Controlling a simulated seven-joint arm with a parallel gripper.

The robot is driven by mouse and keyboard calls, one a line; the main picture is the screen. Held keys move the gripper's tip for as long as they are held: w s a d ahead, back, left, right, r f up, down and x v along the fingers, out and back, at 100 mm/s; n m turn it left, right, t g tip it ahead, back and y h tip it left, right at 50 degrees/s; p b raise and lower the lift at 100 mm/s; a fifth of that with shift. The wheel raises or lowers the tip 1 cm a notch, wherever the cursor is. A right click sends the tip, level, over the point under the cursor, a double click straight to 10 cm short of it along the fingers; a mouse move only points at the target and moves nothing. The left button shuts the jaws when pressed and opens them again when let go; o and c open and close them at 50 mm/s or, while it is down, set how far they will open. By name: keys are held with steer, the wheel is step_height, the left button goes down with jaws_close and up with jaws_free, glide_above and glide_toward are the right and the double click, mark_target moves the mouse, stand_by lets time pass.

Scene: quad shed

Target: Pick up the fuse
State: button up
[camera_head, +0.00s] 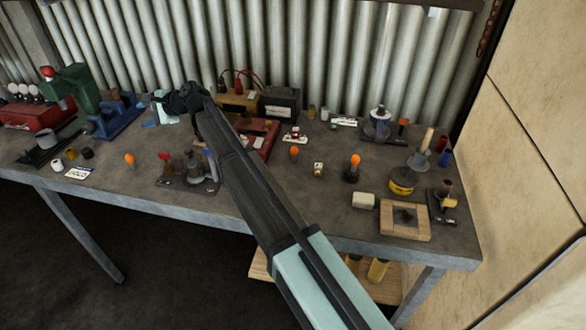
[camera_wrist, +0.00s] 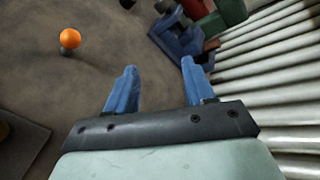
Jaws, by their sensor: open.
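My gripper (camera_wrist: 158,78) is open, with two blue fingers apart and nothing between them in the wrist view. In the head view it is small and partly hidden behind my arm, above the back left of the workbench (camera_head: 235,190). I cannot tell for certain which item is the fuse. A small pale piece with dark marks (camera_head: 318,168) stands near the bench's middle, to the right of my arm, too small to identify. Small cylinders (camera_head: 71,153) stand at the left front. My gripper is apart from all of these.
An orange-topped piece (camera_wrist: 70,38) stands ahead of the fingers; bare bench lies around it. A blue vise (camera_head: 115,117) is near my gripper. Corrugated metal wall (camera_head: 340,60) closes the back. A wooden frame (camera_head: 404,219) and yellow tin (camera_head: 403,181) are at the right.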

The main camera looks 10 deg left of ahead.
steer(key=w+d+r+g+h, duration=0.1)
steer(key=w+d+g, duration=0.15)
steer(key=d, duration=0.45)
steer(key=w+d+r+g+h, duration=0.1)
steer(key=w+d+r, duration=0.1)
steer(key=w+d, duration=0.35)
steer(key=m+t+h, duration=0.3)
steer(key=m+h, duration=0.7)
steer(key=h, duration=0.1)
glide_above(318, 165)
steer(key=f, duration=0.7)
steer(key=shift+s+d+f, duration=0.15)
steer(key=shift+s+f, duration=0.05)
steer(key=shift+f, duration=0.05)
steer(key=shift+w+f, duration=0.15)
steer(key=shift+f, duration=1.45)
steer(key=shift+w+f, duration=0.1)
steer(key=shift+f, duration=1.45)
jaws_close()
